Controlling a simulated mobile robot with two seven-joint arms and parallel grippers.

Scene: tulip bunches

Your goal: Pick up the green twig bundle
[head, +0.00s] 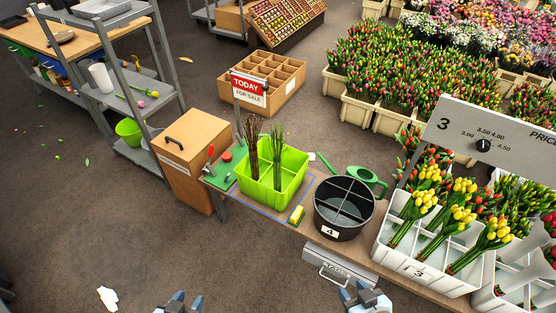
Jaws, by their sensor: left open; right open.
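The green twig bundle (278,150) stands upright in the right part of a bright green crate (293,196) on the bench. A brown twig bundle (251,145) stands beside it on the left in the same crate. Their lower ends are hidden by the crate wall. My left gripper (178,300) is at the bottom edge of the head view, open and empty, well in front of the crate. My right gripper (360,293) is also at the bottom edge, open and empty, in front of the bench. Both are far from the bundle.
A black divided bucket (345,220) and a green watering can (367,180) stand right of the crate. A yellow sponge (297,215) lies before it. White crates of tulips (424,262) fill the bench's right.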

